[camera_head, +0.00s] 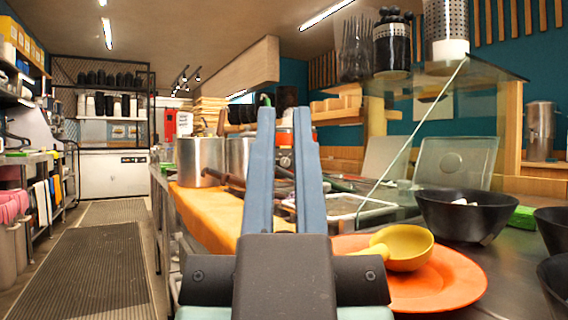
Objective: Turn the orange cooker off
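My gripper (284,112) points forward along the counter, in the middle of the head view. Its two long blue fingers stand apart with a gap between them, and nothing is clearly held. An orange-red object with dark parts (284,140) shows through the gap, behind the fingers. It may be the orange cooker, but the fingers hide much of it. I cannot make out a knob or switch, or whether it is on or off. I cannot tell how far the fingertips are from it.
Metal pots (201,160) stand left of my gripper by an orange surface (205,208). At right are an orange plate (455,281), a yellow ladle (405,246), black bowls (470,215) and a glass shelf (455,80). The aisle floor (95,260) at left is clear.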

